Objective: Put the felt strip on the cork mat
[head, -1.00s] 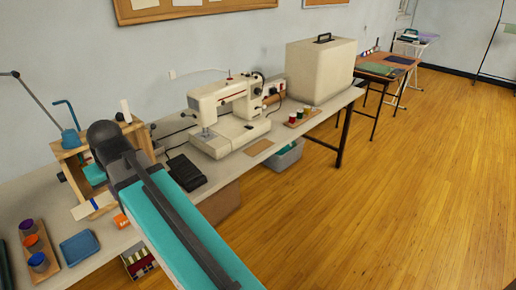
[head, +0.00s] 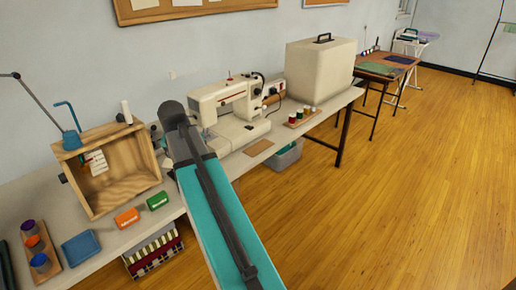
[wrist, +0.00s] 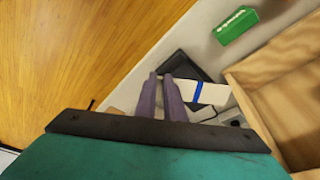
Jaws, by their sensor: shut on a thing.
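The felt strip (wrist: 211,94) is cream with a blue band across it. In the wrist view my gripper (wrist: 167,82) is shut on it, and the strip sticks out to the right of the fingers. In the head view my arm hides the gripper and the strip. The cork mat (head: 258,148) is a small brown square lying bare on the table, in front of the sewing machine and right of my arm.
The sewing machine (head: 235,105) stands behind the mat. A black pedal (wrist: 182,62) shows beyond the fingers. The open wooden crate (head: 128,189), an orange box (head: 126,217) and a green box (head: 157,200) are left of my arm. Thread spools (head: 301,116) stand right of the mat.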

